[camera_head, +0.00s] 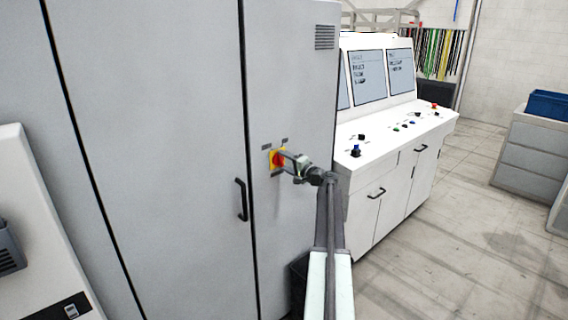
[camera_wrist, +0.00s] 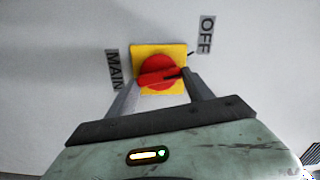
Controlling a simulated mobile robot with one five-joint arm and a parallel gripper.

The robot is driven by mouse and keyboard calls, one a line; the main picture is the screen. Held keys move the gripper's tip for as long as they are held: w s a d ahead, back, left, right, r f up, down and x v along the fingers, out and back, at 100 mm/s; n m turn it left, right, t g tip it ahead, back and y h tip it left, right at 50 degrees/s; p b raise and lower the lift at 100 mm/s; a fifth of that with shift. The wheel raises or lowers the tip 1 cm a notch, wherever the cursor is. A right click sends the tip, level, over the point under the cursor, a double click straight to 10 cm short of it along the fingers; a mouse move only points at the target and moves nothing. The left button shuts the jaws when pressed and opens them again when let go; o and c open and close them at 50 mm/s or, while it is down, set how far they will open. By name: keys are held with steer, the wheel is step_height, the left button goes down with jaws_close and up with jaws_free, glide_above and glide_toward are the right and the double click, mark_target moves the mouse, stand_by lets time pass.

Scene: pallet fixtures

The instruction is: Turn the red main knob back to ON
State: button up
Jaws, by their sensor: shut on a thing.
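The red main knob (camera_head: 278,158) sits on a yellow plate (camera_head: 271,165) on the grey cabinet's front. In the wrist view the knob (camera_wrist: 157,68) is a red disc with a raised bar lying roughly across the picture. A dark mark at the bar's right end is towards the OFF label (camera_wrist: 206,35). The MAIN label (camera_wrist: 113,69) is left of the plate (camera_wrist: 145,50), its letters turned sideways. My gripper (camera_head: 285,157) reaches the knob from the right and is shut on it. In the wrist view its fingers come from below on both sides; the exact contact is hard to see.
The grey cabinet (camera_head: 180,120) has a dark door handle (camera_head: 241,199) left of and below the knob. A white control desk (camera_head: 400,150) with screens and small buttons stands to the right. Open floor (camera_head: 460,250) lies at the right, before a grey drawer unit (camera_head: 537,150).

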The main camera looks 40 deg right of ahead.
steer(key=m, duration=0.4)
steer(key=shift+d+m, duration=0.1)
steer(key=shift+m, duration=0.2)
steer(key=shift+f+m, duration=0.1)
steer(key=shift+m, duration=1.8)
steer(key=o, duration=1.4)
steer(key=shift+f, duration=0.1)
